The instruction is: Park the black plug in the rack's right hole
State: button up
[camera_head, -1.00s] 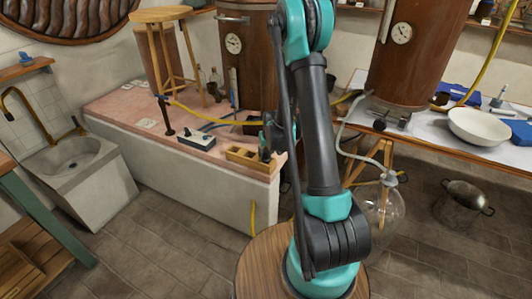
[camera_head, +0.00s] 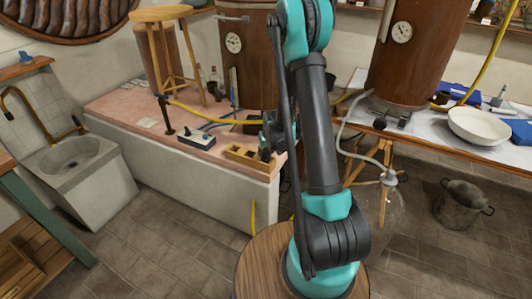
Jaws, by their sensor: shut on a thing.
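The wooden rack (camera_head: 243,159) lies near the right front corner of the pink-topped bench, with dark openings along its top. My gripper (camera_head: 267,141) is above the rack's right end, partly hidden behind my arm. It is shut on a small dark thing, seemingly the black plug (camera_head: 265,153), which points down at the rack's right end. I cannot tell whether the plug's tip is inside the right hole or just above it.
A wooden stool (camera_head: 160,15) and a copper vessel (camera_head: 250,60) stand farther back. My arm covers the bench's right end.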

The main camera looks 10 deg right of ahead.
jog(key=shift+f, duration=0.2)
dwell(0.4)
jog(key=o, duration=1.3)
jog(key=shift+c, duration=0.2)
jog(key=shift+r, duration=0.15)
jog(key=shift+r, duration=3.4)
